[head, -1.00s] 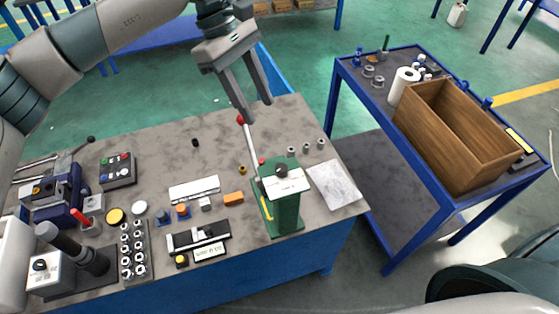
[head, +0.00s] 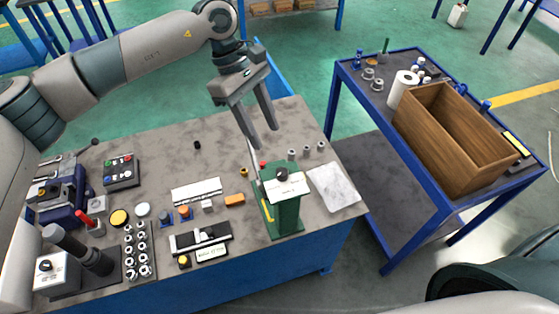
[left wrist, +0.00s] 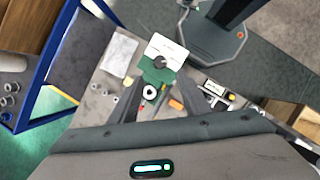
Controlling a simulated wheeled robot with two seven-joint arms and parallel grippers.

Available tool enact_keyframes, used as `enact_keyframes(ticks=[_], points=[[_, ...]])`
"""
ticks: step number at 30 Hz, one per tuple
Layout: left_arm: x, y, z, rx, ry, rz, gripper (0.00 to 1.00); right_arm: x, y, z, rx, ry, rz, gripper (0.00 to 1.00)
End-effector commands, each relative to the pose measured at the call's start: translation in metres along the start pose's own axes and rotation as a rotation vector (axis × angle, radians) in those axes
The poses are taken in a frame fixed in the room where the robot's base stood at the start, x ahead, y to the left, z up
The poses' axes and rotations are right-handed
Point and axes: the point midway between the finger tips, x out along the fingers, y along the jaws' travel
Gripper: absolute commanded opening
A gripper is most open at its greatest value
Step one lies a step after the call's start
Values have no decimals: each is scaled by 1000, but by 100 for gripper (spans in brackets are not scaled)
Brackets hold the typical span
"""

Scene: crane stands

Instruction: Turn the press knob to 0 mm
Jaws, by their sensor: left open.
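The green press (head: 287,212) stands at the right end of the grey workbench. A white plate (head: 291,190) with small, unreadable print sits on top, and the dark press knob (head: 282,174) is on it. The press also shows in the left wrist view (left wrist: 150,75), with the white plate (left wrist: 168,47) and knob (left wrist: 159,61). My left gripper (head: 264,138) is open and empty, above and behind the knob, apart from it. In the left wrist view its fingers (left wrist: 158,86) point toward the press. The knob's setting cannot be read. My right gripper is not visible.
A white sheet (head: 333,188) lies right of the press, with small metal cylinders (head: 307,149) behind. A caliper case (head: 200,238) and orange block (head: 234,201) lie left. A wooden box (head: 455,140) stands on the side table.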

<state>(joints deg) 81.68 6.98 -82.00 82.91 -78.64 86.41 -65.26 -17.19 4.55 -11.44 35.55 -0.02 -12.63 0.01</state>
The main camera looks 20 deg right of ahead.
Motion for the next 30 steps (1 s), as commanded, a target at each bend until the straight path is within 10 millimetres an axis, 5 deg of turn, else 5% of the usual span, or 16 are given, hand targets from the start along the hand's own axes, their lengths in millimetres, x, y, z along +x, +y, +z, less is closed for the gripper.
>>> enact_keyframes(ticks=[18, 30], points=[[102, 0, 2, -1, -2, -2, 43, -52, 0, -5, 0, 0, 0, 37], [120, 0, 0, -1, 0, 0, 43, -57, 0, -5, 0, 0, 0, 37]])
